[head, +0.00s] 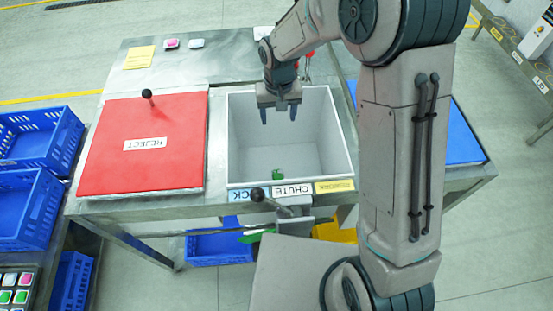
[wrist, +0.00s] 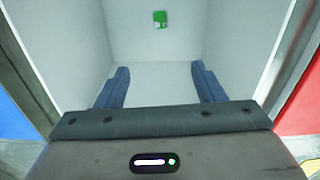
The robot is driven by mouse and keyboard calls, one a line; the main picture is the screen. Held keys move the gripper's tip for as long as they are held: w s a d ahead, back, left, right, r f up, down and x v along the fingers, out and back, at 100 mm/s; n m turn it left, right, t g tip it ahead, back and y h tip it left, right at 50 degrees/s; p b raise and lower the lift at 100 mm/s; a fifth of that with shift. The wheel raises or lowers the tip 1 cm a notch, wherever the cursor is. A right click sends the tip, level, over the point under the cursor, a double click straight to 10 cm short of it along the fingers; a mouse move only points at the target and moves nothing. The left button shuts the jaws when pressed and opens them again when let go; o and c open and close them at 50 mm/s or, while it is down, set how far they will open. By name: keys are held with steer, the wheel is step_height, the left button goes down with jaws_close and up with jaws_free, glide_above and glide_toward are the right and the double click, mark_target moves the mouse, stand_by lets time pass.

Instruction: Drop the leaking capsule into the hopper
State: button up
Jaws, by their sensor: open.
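A small green piece (head: 278,175) lies inside the open grey-walled hopper (head: 240,140), whose front edge carries a CHUTE label. It also shows near the top of the wrist view (wrist: 160,18), apart from my fingers. It appears to be the capsule; I cannot make out whether it leaks. My gripper (head: 280,117) hangs at the back part of the hopper opening in the head view. Its two blue fingers (wrist: 160,88) are spread wide with nothing between them.
A red REJECT lid (head: 145,165) with a black knob covers the left side. A blue panel (head: 463,140) lies on the right, partly behind my arm. A pink-and-white piece (head: 171,44) and a pale one (head: 196,44) sit at the back. Blue crates (head: 38,135) stand left.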

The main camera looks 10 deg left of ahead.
step_height(320, 180, up, 14)
steer(key=b, duration=0.1)
steer(key=shift+f, duration=0.2)
steer(key=shift+s, duration=0.1)
stand_by(0.4)
